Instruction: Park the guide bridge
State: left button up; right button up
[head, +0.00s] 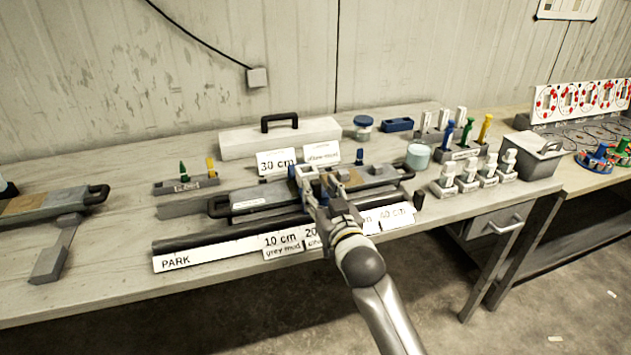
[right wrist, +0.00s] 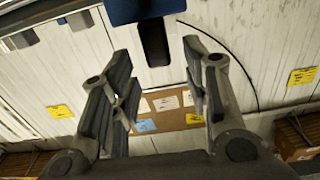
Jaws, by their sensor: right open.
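The likely guide bridge shows in the head view as a blue upright (head: 292,171) at the liner tray, beside my right gripper; most of it is hidden by the gripper. In the right wrist view a blue body (right wrist: 122,12) with a dark grip-like block (right wrist: 154,45) hangs at the top, between and beyond the fingers. My right gripper (head: 323,178) is open over the middle of the tray; in the wrist view its fingers (right wrist: 157,85) stand apart, and I see no contact. The PARK label (head: 190,258) is at the left end of the dark front rail (head: 195,240). My left gripper is out of view.
The dark-handled tray (head: 222,207) lies behind distance cards (head: 283,245). A "30 cm" card (head: 276,163) and a white lidded box (head: 240,143) stand behind. Another tray (head: 45,207) lies left.

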aim_at(317, 185)
jog(key=shift+x, duration=1.95)
grip_shut()
